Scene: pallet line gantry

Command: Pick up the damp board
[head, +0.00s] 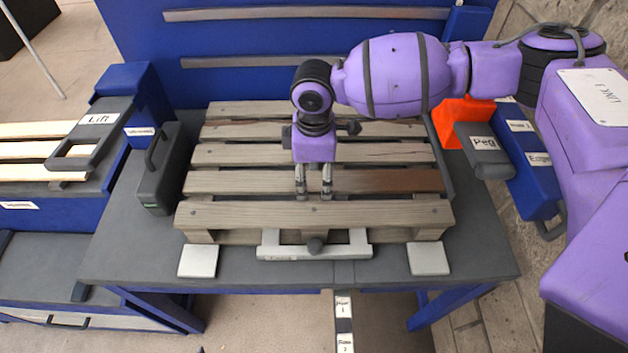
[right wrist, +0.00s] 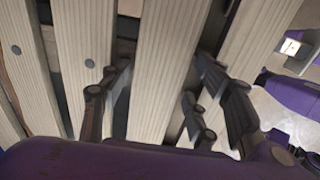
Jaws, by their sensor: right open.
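A pallet (head: 320,215) of grey-brown slats lies on the dark work table. The damp board appears to be its second slat from the front, whose right part is a darker reddish brown stretch (head: 405,181). My right gripper (head: 313,194) points down over the middle of that slat, left of the dark stretch. In the right wrist view its fingers (right wrist: 162,88) are spread apart with a pale slat between them in the picture. I cannot tell whether the fingers touch the wood. They hold nothing that I can see. My left gripper is not in view.
A dark case with a handle (head: 160,170) stands left of the pallet. A light clamp bar (head: 314,250) and two pale pads (head: 198,260) (head: 429,258) lie along the front. An orange block (head: 460,120) and a box labelled Peg (head: 484,150) stand at the right.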

